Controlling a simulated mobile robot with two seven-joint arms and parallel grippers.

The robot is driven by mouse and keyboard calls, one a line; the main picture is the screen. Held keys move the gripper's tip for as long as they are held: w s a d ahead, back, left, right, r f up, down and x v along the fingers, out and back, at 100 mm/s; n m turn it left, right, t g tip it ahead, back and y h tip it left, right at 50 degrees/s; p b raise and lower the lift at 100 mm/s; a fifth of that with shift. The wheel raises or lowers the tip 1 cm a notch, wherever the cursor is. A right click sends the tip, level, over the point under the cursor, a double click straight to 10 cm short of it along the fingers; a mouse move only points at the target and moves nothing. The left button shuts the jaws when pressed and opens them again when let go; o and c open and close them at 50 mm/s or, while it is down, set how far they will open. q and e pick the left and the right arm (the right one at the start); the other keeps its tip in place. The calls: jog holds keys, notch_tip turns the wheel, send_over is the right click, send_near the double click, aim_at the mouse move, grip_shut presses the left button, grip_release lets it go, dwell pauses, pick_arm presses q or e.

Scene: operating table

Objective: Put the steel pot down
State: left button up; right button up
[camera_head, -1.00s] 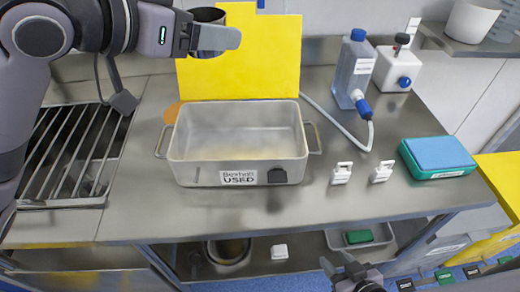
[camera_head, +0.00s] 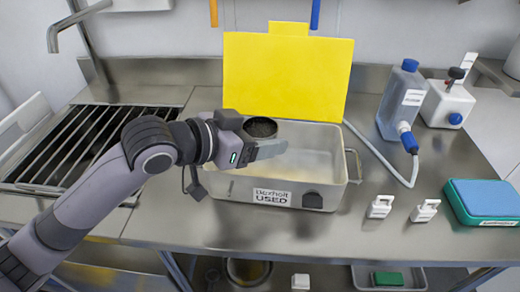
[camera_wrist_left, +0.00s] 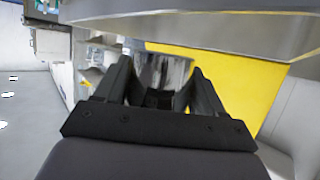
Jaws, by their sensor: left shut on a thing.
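The steel pot (camera_head: 261,128) shows in the head view as a round, dark-mouthed vessel, mouth up, largely hidden behind my left gripper. My left gripper (camera_head: 268,149) is shut on it over the left part of the metal tub (camera_head: 325,165). The tub carries a label reading "USED". I cannot tell whether the pot is above the rim or within the tub. In the left wrist view the shiny pot wall (camera_wrist_left: 165,70) sits between the two dark fingers (camera_wrist_left: 160,88). My right gripper is not in view.
A yellow board (camera_head: 285,75) stands behind the tub. A slatted drain rack (camera_head: 85,145) is at left. A bottle with blue cap and tube (camera_head: 402,100), small white clips (camera_head: 380,206) and a blue-green sponge-like block (camera_head: 485,200) are at right. Bare steel counter lies in front.

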pick_arm(q)
notch_tip(320, 180, down, 3)
jog(key=shift+f, duration=0.25)
